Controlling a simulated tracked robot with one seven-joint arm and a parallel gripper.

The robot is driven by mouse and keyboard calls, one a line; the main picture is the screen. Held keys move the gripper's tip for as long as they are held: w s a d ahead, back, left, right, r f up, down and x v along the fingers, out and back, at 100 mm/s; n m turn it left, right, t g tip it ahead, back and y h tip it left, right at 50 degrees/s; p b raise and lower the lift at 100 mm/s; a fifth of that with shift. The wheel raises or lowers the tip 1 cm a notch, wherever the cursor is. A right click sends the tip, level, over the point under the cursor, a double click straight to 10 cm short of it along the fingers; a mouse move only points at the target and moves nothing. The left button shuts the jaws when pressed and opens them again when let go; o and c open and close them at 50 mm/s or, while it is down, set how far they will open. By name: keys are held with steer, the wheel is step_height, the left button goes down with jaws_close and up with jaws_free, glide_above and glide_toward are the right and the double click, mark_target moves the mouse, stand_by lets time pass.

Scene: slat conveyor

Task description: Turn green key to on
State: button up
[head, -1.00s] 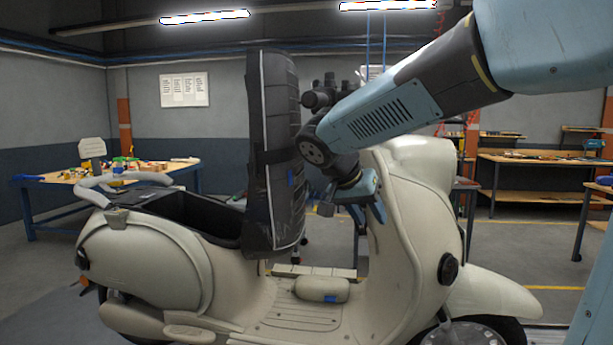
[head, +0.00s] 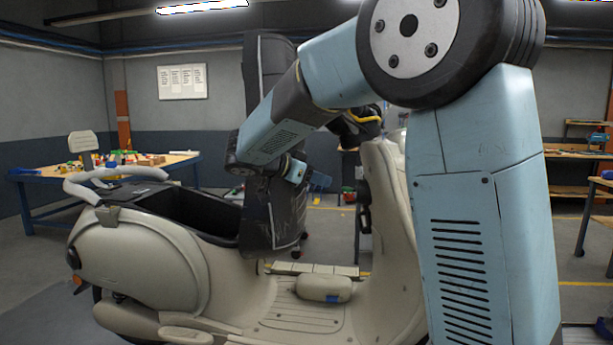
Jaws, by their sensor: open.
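A cream scooter (head: 130,262) stands side-on across the head view, its front shield (head: 388,215) to the right. A small dark fitting (head: 364,206) sits on the shield's inner face. I cannot make out a green key on it. My gripper (head: 318,185) is open and appears empty. It is in front of the raised dark seat, left of the shield and apart from it, its fingers towards the shield. My arm hides the scooter's upper front and its front wheel.
The scooter's seat (head: 262,75) stands upright, close behind my wrist. The storage well (head: 190,212) below is open. A wooden worktable (head: 50,177) with small parts is at the back left. More benches (head: 580,172) are at the right.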

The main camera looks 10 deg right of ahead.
mark_target(344, 188)
steer(key=x, duration=0.9)
steer(key=shift+d+f, duration=0.1)
steer(key=shift+d, duration=0.1)
steer(key=shift+c, duration=0.4)
steer(key=c, duration=0.6)
steer(key=o, duration=0.4)
steer(key=shift+c, duration=1.4)
steer(key=shift+s+f+m+t+h, duration=0.1)
steer(key=shift+f+m+t+h, duration=0.15)
steer(key=shift+m+t+h, duration=0.5)
